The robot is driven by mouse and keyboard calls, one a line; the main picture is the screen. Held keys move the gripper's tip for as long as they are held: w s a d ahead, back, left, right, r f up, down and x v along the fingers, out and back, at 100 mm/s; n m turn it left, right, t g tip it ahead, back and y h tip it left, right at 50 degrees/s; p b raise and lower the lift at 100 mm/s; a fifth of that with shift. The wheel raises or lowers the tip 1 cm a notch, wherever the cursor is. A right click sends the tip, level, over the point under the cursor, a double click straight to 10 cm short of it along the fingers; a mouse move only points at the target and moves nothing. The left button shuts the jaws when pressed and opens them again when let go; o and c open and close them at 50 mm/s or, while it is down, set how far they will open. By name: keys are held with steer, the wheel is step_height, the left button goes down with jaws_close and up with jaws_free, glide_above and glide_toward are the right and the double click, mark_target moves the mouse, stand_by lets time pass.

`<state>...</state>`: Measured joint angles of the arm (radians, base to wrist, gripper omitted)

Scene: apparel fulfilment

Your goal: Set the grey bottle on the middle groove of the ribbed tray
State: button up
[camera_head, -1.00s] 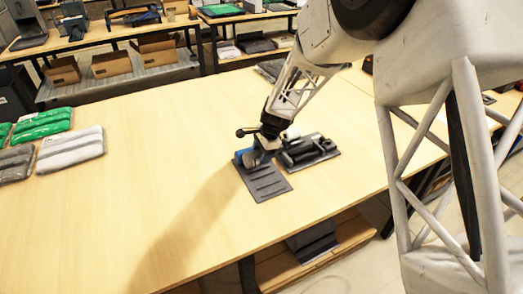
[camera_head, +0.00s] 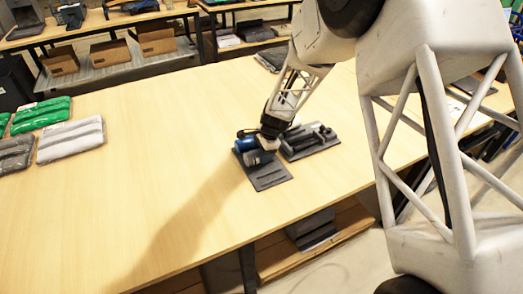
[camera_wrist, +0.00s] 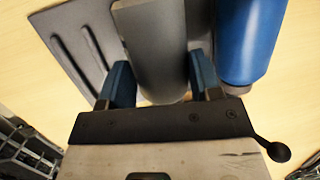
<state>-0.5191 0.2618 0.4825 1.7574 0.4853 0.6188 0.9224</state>
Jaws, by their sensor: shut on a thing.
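The grey bottle (camera_wrist: 150,35) lies between the blue fingertips of my gripper (camera_wrist: 162,82) in the wrist view, and the gripper is shut on it. The ribbed tray (camera_wrist: 82,50) is dark grey and lies under the bottle, with bare grooves showing to the left. I cannot tell whether the bottle touches the tray. A blue bottle (camera_wrist: 250,40) lies just right of the grey one, alongside it. In the head view my gripper (camera_head: 262,150) is over the far end of the ribbed tray (camera_head: 270,180), and mostly hides the grey bottle.
A second dark tray (camera_head: 312,143) with dark items lies right of the ribbed tray, close to it. Green packs (camera_head: 42,112) and a light grey pack (camera_head: 70,140) lie at the table's left. The table between is clear.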

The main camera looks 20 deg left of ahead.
stand_by(0.4)
steer(key=o, duration=1.1)
steer(key=shift+r, duration=0.1)
steer(key=shift+v, duration=3.8)
